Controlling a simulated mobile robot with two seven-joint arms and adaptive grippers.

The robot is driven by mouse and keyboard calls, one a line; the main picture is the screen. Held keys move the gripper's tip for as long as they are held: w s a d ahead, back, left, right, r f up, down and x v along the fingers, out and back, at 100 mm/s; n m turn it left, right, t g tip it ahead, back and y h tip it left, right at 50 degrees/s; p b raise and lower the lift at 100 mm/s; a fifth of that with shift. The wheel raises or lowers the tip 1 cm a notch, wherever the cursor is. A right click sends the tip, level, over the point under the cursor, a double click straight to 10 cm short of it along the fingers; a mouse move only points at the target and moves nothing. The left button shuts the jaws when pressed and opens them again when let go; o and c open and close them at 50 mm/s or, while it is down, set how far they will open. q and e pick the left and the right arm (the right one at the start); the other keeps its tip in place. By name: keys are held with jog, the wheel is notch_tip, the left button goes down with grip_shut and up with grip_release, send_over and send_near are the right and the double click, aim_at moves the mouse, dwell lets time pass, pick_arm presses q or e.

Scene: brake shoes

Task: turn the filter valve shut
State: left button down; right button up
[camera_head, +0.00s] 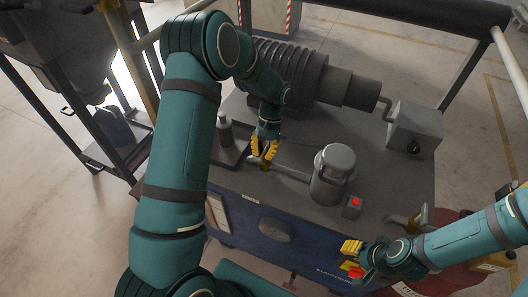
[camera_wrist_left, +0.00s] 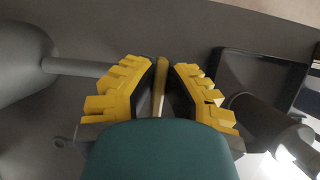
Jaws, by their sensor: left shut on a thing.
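The filter is a grey canister (camera_head: 326,188) on the machine's top, with a grey pipe (camera_head: 292,172) running left from it. In the left wrist view the canister (camera_wrist_left: 22,70) and pipe (camera_wrist_left: 78,67) show at the left. The filter valve's thin yellow-brown handle (camera_wrist_left: 160,80) stands between the fingers of my left gripper (camera_wrist_left: 163,85). In the head view my left gripper (camera_head: 265,150) points down at the pipe's left end, shut on the handle, and hides most of the valve. My right gripper (camera_head: 352,257) is low at the machine's front; its finger gap is unclear.
A bottle (camera_head: 225,130) stands in a dark tray (camera_head: 232,152) left of my left gripper. A red button box (camera_head: 353,206) sits right of the filter. A ribbed motor (camera_head: 300,72) and grey box (camera_head: 414,128) lie behind. The top's middle is clear.

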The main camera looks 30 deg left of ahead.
pick_arm(q)
jog(key=c, duration=1)
grip_release()
jog(key=v, duration=1.2)
jog(key=shift+f, duration=0.1)
